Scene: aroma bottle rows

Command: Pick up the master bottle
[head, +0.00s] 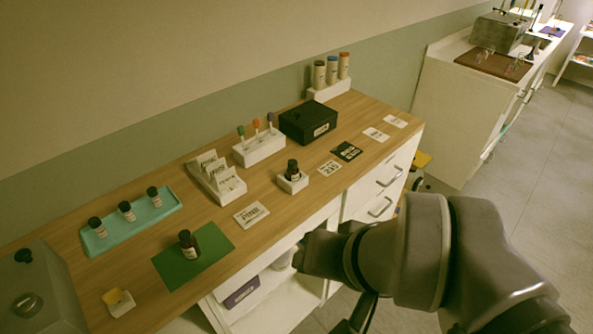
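A dark bottle with a black cap and pale label (190,245) stands upright on a green mat (168,265) at the front left of the wooden counter. Another dark bottle (292,171) stands in a small white holder near the middle. No readable label tells which is the master bottle. My arm reaches in from the lower right. My gripper (304,253) is at its dark end, in front of the counter's front edge, to the right of the green mat and apart from both bottles. Its fingers cannot be made out.
A teal tray (160,222) holds three small bottles at the left. White racks (258,149) and a black box (308,122) stand along the back. Label cards (251,214) lie near the front edge. A grey device (38,290) fills the left corner.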

